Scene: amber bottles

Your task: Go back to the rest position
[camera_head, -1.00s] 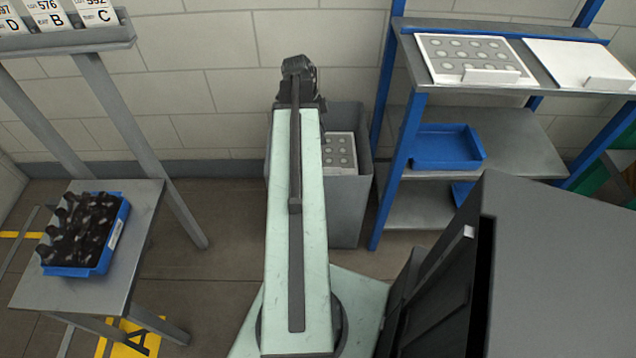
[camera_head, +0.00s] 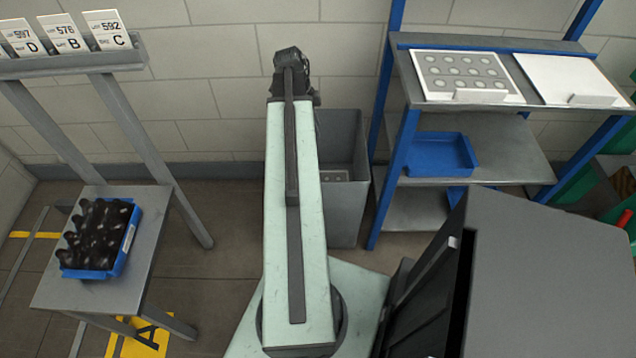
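My arm points away from the camera up the middle of the view, its pale green link ending in a dark joint in front of the wall. My gripper is hidden beyond that joint, so its fingers cannot be seen. A grey bin (camera_head: 343,215) stands on the floor just right of my arm. A blue tray of dark bottles (camera_head: 101,238) sits on a small grey table (camera_head: 80,292) at left.
A blue-framed shelf (camera_head: 412,140) at right holds a dotted sheet (camera_head: 464,73), a blank white board (camera_head: 566,78) and an empty blue tray (camera_head: 440,153). A dark grey cabinet-like box (camera_head: 550,275) fills the lower right. A rail with labelled cards (camera_head: 108,30) is upper left.

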